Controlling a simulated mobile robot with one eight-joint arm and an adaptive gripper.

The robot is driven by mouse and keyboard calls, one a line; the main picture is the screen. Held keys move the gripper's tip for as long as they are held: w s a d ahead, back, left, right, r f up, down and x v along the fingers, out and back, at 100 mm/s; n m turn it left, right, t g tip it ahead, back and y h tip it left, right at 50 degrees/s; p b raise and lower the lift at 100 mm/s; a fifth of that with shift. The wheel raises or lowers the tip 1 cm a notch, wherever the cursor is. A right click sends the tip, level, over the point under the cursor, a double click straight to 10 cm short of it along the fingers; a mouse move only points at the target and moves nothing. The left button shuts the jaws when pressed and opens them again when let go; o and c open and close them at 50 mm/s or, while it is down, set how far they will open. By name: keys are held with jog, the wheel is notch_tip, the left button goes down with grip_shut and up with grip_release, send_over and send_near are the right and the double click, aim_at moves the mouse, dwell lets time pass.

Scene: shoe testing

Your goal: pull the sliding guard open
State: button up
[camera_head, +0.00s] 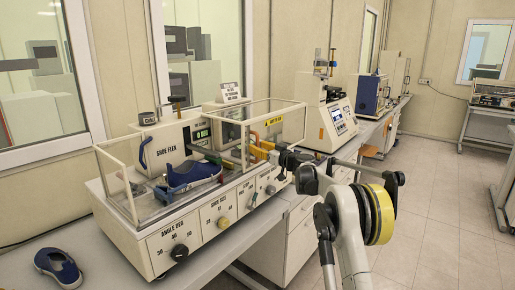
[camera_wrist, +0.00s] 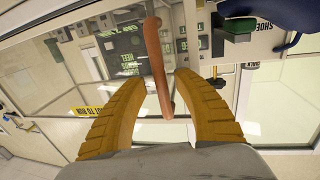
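The shoe flex machine (camera_head: 175,235) stands on the bench, with a clear, beige-framed guard (camera_head: 131,198) around its front. A yellow label (camera_head: 273,121) is on the guard's right panel; it also shows in the wrist view (camera_wrist: 88,112). A blue shoe (camera_head: 192,174) sits inside the machine. My gripper (camera_head: 262,152) is at the right part of the guard. In the wrist view my gripper (camera_wrist: 160,77) has its two yellow ribbed fingers apart, one on each side of a brown bar-like handle (camera_wrist: 153,45). Gaps show between handle and fingers; contact is not clear.
A second blue shoe (camera_head: 58,265) lies on the bench at the left. Knobs line the machine's front, including a black one (camera_head: 179,252). Another beige device (camera_head: 327,122) stands farther along the bench. The floor (camera_head: 430,215) at the right is clear.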

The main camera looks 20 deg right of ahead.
jog(key=v, duration=1.2)
jog(key=shift+a, duration=0.1)
jog(key=s+a+f+g+h+b, duration=0.1)
jog(key=s+a+g+b, duration=0.4)
jog(key=s+a, duration=1.35)
jog(key=s+f+m+g+h+b, duration=0.1)
jog(key=s+f, duration=0.4)
jog(key=s, duration=0.5)
jog(key=s+d+f+m+g+h+b, duration=0.1)
jog(key=s+f+m+g+h, duration=0.1)
jog(key=s+f, duration=0.4)
jog(key=s+d+f+m+g+h+b, duration=0.1)
jog(key=s+f+h, duration=0.2)
jog(key=s, duration=1.3)
notch_tip(320, 180, down, 3)
jog(key=shift+r+m+g, duration=0.1)
jog(key=shift+m+g, duration=0.2)
